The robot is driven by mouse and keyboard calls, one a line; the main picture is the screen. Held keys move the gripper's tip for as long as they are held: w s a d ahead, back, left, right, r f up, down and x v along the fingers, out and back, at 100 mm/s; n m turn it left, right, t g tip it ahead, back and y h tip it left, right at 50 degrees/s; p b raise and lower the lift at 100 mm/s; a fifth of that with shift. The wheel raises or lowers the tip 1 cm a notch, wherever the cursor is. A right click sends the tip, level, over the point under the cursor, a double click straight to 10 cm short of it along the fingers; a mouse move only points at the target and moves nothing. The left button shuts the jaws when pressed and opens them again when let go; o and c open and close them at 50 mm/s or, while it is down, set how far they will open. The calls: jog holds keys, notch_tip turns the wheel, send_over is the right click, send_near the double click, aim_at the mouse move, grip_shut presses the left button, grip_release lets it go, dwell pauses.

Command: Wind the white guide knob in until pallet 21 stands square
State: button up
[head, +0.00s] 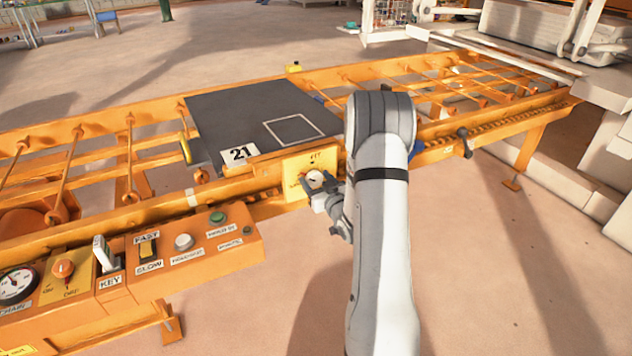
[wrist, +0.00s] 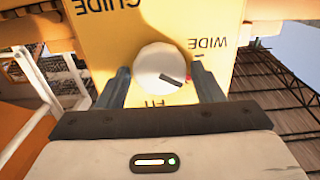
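Pallet 21 (head: 235,115) is a dark grey slab with a white "21" label and a white square outline. It lies on the orange roller conveyor and looks turned askew to the rails. The white guide knob (head: 314,179) is on a yellow plate on the near rail, below the pallet. In the wrist view the knob (wrist: 158,67) shows between my fingertips, its dark mark pointing between WIDE and FIT. My gripper (head: 322,190) is at the knob, its fingers (wrist: 160,78) apart on either side with little gap. I cannot tell whether they touch it.
An orange control box (head: 190,250) with key, switch and buttons stands at the near left, beside a gauge (head: 17,285). A small black handle (head: 465,143) sticks out of the rail at the right. The floor (head: 490,270) at the near right is clear.

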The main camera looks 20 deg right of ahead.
jog(key=c, duration=0.7)
jog(key=shift+m+b, duration=0.6)
jog(key=shift+m, duration=1)
jog(key=o, duration=0.9)
jog(key=shift+o, duration=0.2)
jog(key=shift+s, duration=0.1)
jog(key=s, duration=0.7)
jog(key=shift+s+d+p, duration=0.2)
jog(key=shift+s+p, duration=0.1)
jog(key=shift+p, duration=0.05)
